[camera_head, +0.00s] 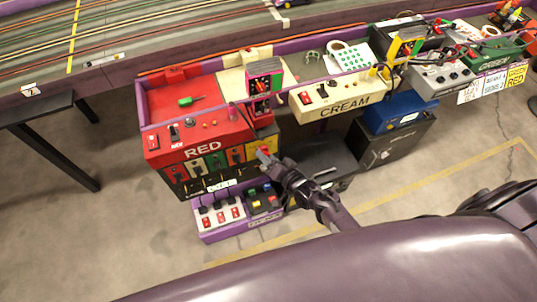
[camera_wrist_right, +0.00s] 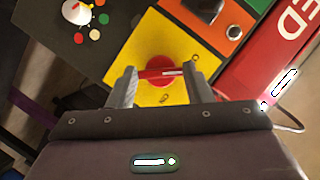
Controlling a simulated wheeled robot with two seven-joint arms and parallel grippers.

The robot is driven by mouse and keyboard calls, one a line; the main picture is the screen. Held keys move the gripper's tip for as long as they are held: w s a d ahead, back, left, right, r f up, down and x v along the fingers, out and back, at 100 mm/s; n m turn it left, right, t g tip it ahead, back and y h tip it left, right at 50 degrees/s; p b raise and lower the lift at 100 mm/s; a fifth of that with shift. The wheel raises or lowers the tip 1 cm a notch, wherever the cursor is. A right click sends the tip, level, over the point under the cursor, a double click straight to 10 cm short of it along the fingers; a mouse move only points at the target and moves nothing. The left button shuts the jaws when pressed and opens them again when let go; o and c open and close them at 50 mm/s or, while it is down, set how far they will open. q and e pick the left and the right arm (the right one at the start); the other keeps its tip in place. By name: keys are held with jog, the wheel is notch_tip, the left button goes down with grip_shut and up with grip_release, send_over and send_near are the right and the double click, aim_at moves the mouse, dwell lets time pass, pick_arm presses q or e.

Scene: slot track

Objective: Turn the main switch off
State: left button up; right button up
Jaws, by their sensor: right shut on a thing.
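The main switch is a red rotary knob (camera_wrist_right: 158,68) on a yellow plate (camera_wrist_right: 150,42). In the head view the yellow plate (camera_head: 257,143) is at the right end of the red cabinet's front. My right gripper (camera_head: 266,155) reaches up to it. In the right wrist view its two fingers (camera_wrist_right: 160,74) stand on either side of the knob's red handle bar and are shut on it. The bar lies nearly level across that picture. The plate's lettering is too small to read surely. My left gripper is not in view.
The red cabinet (camera_head: 190,137) carries coloured panels. A purple-edged switch box (camera_head: 210,237) sits low before it. The cream unit (camera_head: 345,112) and a black case (camera_head: 392,150) stand to the right. A cable (camera_wrist_right: 292,112) hangs near the plate. Grey floor is open at left.

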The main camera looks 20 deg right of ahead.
jog(key=shift+n, duration=0.4)
dwell(0.3)
jog(key=o, duration=1)
jog(key=p+v, duration=0.1)
jog(key=v, duration=0.6)
jog(key=shift+s+r, duration=0.25)
jog(key=shift+s, duration=0.15)
jog(key=shift+f, duration=0.1)
